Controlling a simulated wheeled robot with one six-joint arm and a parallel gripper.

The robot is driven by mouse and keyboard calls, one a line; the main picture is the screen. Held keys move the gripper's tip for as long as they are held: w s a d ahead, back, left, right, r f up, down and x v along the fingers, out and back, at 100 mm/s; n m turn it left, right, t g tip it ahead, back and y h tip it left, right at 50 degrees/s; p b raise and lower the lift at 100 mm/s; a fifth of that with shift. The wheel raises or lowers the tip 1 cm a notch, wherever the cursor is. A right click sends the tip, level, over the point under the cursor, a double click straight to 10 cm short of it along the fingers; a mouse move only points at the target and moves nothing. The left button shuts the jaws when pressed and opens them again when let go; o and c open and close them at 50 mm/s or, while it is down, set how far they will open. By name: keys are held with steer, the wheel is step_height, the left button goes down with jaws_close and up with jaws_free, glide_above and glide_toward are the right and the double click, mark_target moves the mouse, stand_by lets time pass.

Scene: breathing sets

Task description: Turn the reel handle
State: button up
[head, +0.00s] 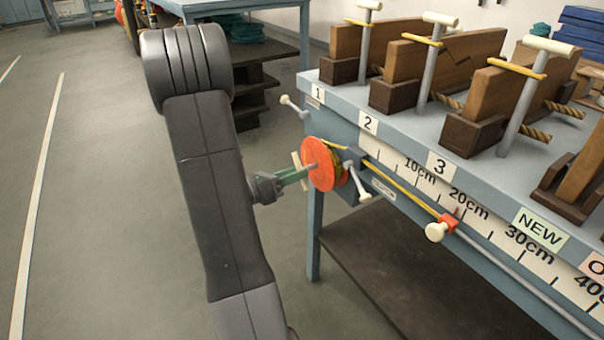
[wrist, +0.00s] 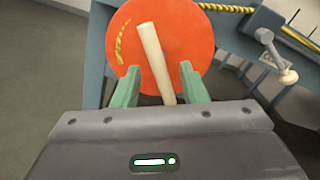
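The reel is an orange disc (head: 323,163) with yellow rope wound behind it, mounted at the left end of the bench. Its cream bar handle (head: 296,160) stands out in front of the disc. In the wrist view the handle (wrist: 155,58) leans, its top to the left, across the orange face (wrist: 187,40). My gripper (wrist: 158,78) has its two green fingers apart, one on each side of the handle, with a gap showing on both sides. In the head view my gripper (head: 305,173) reaches the reel from the left.
A grey crank with a cream knob (head: 365,197) is right beside the reel. Yellow rope (head: 400,187) runs along the ruler to an orange slider with a cream knob (head: 436,231). Wooden wedges and T-handled rods (head: 430,65) stand on the bench. The floor at left is clear.

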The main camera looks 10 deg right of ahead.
mark_target(308, 168)
steer(key=shift+x, duration=1.5)
steer(key=shift+c, duration=0.2)
